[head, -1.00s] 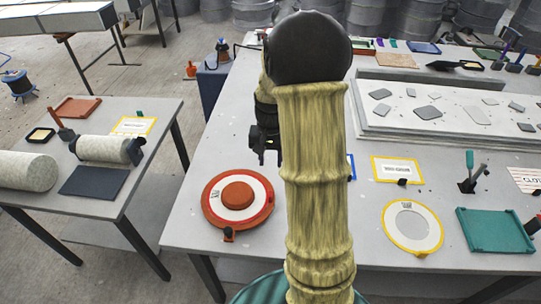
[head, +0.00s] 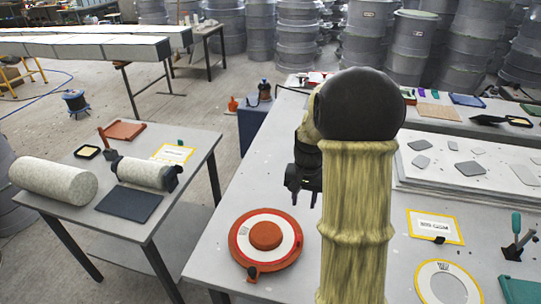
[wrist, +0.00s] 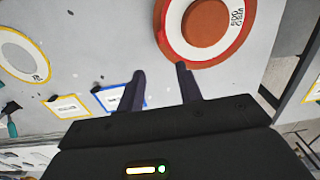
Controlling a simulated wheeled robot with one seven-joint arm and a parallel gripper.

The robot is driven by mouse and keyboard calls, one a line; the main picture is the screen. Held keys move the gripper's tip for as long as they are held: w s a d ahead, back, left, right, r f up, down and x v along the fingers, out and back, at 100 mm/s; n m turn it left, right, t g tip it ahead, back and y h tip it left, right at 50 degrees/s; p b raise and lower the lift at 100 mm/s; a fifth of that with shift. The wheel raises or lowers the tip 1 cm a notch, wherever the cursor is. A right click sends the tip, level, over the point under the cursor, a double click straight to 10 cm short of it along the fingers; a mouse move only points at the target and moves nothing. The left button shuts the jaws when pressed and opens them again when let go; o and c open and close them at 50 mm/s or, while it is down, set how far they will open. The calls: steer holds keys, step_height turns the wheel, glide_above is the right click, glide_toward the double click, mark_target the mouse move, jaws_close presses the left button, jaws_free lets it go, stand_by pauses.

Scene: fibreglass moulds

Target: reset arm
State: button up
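My gripper (head: 303,199) hangs above the large grey table (head: 215,268), near its left side. In the wrist view my gripper (wrist: 159,73) has its two dark fingers apart with nothing between them. It is open and empty. My arm's yellow-green link hides part of the table in the head view. A round orange-red mould with a white ring (head: 265,236) lies on the table just left of my gripper. It also shows at the top of the wrist view (wrist: 206,22), beyond the fingertips.
A yellow-framed card (head: 435,227), a yellow-rimmed white disc (head: 447,284) and a teal-handled tool (head: 516,232) lie right of my arm. A raised white slab (head: 470,185) bears several grey pieces. A smaller table (head: 195,190) at left holds two rolls (head: 52,180) and a dark plate (head: 129,204).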

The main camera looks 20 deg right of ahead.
steer(key=s+a+r+n+t, duration=0.1)
steer(key=s+a+n, duration=0.5)
steer(key=s+a, duration=0.6)
steer(key=shift+s+a+n+t, duration=0.15)
steer(key=shift+a+n+t, duration=0.25)
steer(key=shift+a+t, duration=0.4)
stand_by(0.4)
